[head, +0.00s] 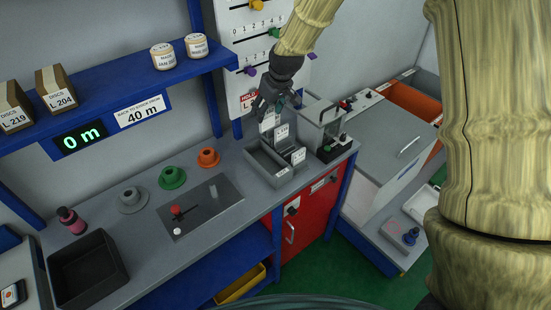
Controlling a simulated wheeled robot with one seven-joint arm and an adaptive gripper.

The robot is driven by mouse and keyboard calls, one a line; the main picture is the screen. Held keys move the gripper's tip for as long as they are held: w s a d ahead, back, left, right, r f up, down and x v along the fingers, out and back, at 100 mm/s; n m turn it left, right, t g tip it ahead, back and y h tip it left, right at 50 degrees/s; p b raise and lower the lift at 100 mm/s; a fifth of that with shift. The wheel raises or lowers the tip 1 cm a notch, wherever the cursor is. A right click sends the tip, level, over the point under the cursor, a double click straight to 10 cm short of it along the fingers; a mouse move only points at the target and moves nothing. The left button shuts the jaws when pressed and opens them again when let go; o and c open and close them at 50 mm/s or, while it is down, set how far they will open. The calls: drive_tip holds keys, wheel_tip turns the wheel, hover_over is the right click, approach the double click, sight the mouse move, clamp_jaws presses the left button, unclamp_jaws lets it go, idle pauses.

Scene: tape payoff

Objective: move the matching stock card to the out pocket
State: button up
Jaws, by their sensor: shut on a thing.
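My gripper (272,103) points down over the right part of the grey bench. It is shut on a white card (267,122), which hangs below its fingers above a grey tray. Another white card (282,131) stands just right of the held card, and a further one (298,157) stands lower at the tray's right side. The grey tray (262,165) has a white label (283,172) on its front. The writing on the cards is too small to read, and I cannot tell which pocket is the out pocket.
A numbered board (243,45) with coloured knobs stands behind my gripper. A grey device (322,120) stands close right of the tray. A blue shelf (130,92) holds boxes and rolls at left. Coloured spindles (172,178) and a black bin (85,272) occupy the left bench.

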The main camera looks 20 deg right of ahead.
sight(268, 119)
drive_tip(key=shift+f+b, duration=1.35)
drive_tip(key=shift+f, duration=1.05)
drive_tip(key=o, duration=1.1)
drive_tip(key=shift+r, duration=0.1)
drive_tip(key=v, duration=1.1)
drive_tip(key=shift+r, duration=0.4)
drive_tip(key=shift+s+d, duration=0.1)
